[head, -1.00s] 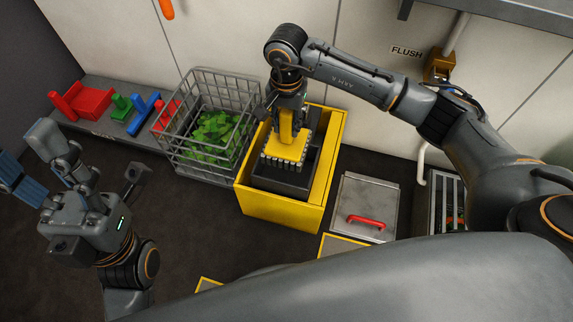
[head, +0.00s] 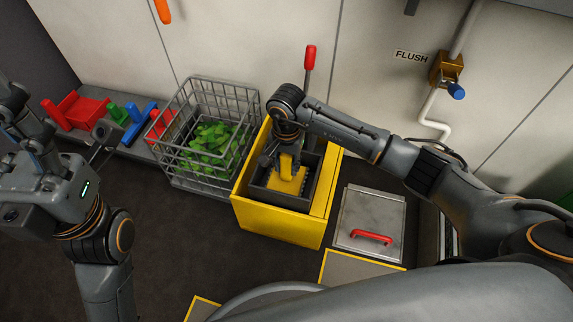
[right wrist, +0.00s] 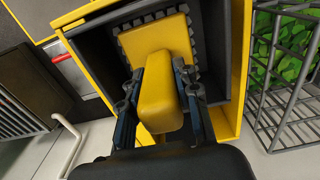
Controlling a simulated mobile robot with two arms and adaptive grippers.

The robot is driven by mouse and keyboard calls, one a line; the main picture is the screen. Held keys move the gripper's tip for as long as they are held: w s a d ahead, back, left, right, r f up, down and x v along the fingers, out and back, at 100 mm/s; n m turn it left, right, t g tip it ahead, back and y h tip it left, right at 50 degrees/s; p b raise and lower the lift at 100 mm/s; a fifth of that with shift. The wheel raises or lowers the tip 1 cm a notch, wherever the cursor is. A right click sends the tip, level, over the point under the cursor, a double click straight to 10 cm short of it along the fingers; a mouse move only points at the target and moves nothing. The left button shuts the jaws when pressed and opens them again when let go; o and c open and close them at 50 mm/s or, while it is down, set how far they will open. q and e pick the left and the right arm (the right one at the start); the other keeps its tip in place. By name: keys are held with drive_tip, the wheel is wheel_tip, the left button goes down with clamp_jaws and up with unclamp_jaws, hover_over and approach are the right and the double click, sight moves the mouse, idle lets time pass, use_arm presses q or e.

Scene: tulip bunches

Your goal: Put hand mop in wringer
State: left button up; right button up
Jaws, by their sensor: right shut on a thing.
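The hand mop (head: 287,181) is yellow with a grey fringed edge. My right gripper (head: 288,163) is shut on its yellow handle. The mop head is down inside the dark well of the wringer, a yellow box (head: 275,220). In the right wrist view the blue-padded fingers (right wrist: 160,95) hold the thick yellow handle of the mop (right wrist: 165,100), with the head framed by the wringer's dark walls (right wrist: 214,40). Whether the head touches the bottom is hidden. My left gripper (head: 25,125) is at the left edge, partly cut off, away from the mop.
A wire basket (head: 180,150) of green leaves stands left of the wringer. A red-handled lever (head: 309,75) rises behind it. A metal lid with a red handle (head: 370,237) lies to the right. Red, green and blue items (head: 80,112) sit on the left shelf. Dark floor in front is clear.

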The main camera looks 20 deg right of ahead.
drive_tip(key=shift+f, duration=0.1)
drive_tip(key=o, duration=1.1)
